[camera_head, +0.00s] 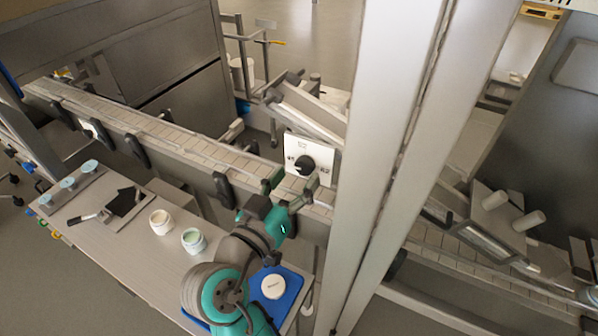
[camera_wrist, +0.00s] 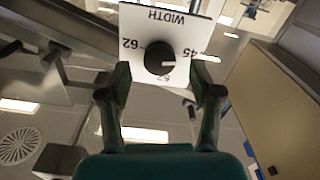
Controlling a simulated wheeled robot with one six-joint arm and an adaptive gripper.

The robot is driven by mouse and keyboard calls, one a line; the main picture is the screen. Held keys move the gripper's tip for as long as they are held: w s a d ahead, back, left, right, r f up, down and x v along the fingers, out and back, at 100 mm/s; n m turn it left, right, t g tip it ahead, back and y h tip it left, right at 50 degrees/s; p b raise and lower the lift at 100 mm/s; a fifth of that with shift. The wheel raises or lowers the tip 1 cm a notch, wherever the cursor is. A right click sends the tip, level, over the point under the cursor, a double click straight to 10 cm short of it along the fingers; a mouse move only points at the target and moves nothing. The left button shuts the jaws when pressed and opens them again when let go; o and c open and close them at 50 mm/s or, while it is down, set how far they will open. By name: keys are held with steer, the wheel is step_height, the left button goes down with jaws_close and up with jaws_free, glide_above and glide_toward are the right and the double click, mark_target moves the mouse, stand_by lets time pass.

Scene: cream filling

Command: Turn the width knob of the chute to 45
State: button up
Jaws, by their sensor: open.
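The width knob (camera_head: 304,165) is a round black dial on a white square plate (camera_head: 292,145) beside the conveyor. My gripper (camera_head: 290,190) is open and empty in front of the plate. In the wrist view its two fingertips (camera_wrist: 158,84) stand apart, with the dial beyond and between them, not clasped.
A conveyor (camera_head: 165,130) with dark side clamps runs behind the table. The table (camera_head: 125,245) bears two open jars (camera_head: 177,230), a dark spatula, and a blue tray with a white lidded jar (camera_head: 273,286). A tall metal post (camera_head: 385,150) stands just right of the knob.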

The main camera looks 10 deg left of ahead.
steer(key=v, duration=0.9)
steer(key=shift+s, duration=0.25)
steer(key=shift+a, duration=0.1)
